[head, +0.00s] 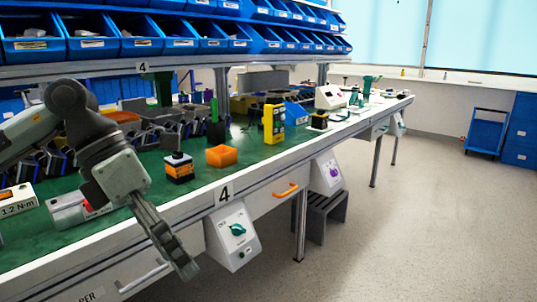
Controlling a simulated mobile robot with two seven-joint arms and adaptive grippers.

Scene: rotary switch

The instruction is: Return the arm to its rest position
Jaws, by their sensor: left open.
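My left arm comes in from the left, and its gripper (183,262) points down and to the right in front of the bench edge. It is seen nearly side-on; the jaws are open and nothing shows between them. A white switch box (232,243) with a green rotary knob (237,229) hangs under the bench edge, to the right of the gripper. The gripper appears apart from the box, with a gap between them in the picture. A second white box (327,182) with a purple knob (334,172) hangs farther along the bench. My right gripper is out of view.
The green-topped workbench (240,172) holds an orange bin (221,156), a black-and-orange device (179,167) and a yellow device (273,123). Blue bins (91,36) line the shelves above. A grey stool (322,212) stands under the bench. Floor (420,235) to the right is clear.

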